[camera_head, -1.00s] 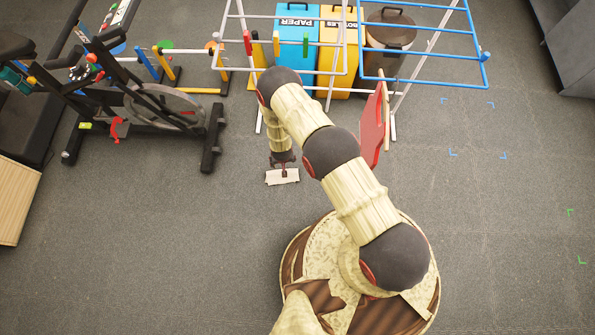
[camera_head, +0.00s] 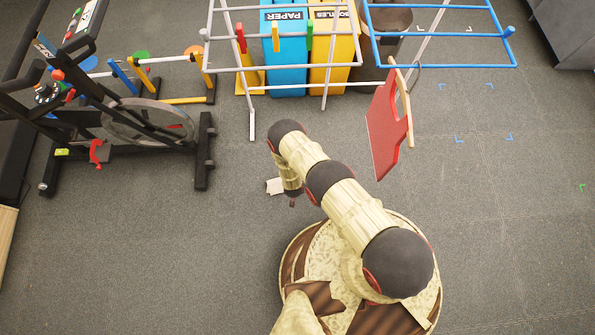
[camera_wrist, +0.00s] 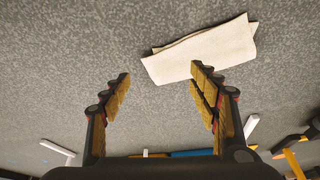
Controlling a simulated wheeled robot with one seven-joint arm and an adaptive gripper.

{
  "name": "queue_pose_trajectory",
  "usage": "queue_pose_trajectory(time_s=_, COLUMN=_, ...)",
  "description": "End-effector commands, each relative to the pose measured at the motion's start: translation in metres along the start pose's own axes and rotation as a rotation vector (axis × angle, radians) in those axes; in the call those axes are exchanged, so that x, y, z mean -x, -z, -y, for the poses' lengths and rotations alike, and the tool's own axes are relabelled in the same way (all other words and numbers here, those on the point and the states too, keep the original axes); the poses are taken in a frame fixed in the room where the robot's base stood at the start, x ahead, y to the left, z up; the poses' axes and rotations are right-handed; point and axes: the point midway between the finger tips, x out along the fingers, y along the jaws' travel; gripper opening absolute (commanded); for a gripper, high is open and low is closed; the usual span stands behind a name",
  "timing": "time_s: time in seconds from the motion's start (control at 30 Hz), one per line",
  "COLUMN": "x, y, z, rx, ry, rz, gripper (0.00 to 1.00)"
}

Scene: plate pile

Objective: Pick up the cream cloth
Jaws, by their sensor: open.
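The cream cloth (camera_wrist: 203,52) lies flat on the grey floor in the wrist view, beyond the fingertips and toward the right finger. Two layers of it show, slightly offset. My gripper (camera_wrist: 160,75) is open and empty, with its two fingers wide apart. The right fingertip overlaps the cloth's lower edge in the picture; I cannot tell whether it touches. In the head view the cloth (camera_head: 275,186) shows as a small pale patch at the left of my forearm, which partly hides it. My gripper (camera_head: 292,201) is mostly hidden under the arm there.
A drying rack (camera_head: 252,120) stands ahead, with a red board (camera_head: 385,125) hanging from it. Blue and yellow bins (camera_head: 285,60) stand behind it. An exercise bike (camera_head: 150,130) is at the left. The floor around the cloth is clear.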

Motion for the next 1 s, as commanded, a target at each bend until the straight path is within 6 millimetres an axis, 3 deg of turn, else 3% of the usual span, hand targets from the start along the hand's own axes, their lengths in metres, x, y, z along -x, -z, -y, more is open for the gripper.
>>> queue_pose_trajectory(time_s=0.03, x=-0.012, y=-0.002, z=0.0, rx=-0.001, ry=0.0, rz=0.0, gripper=0.61)
queue_pose_trajectory(time_s=0.2, x=-0.035, y=-0.002, z=0.0, rx=0.0, ry=0.0, rz=-0.001, gripper=0.61)
queue_pose_trajectory(time_s=0.5, x=-0.059, y=0.0, z=0.0, rx=0.001, ry=0.001, rz=0.0, gripper=0.61)
queue_pose_trajectory(time_s=1.0, x=-0.065, y=0.0, z=0.0, rx=0.002, ry=0.0, rz=0.0, gripper=0.61)
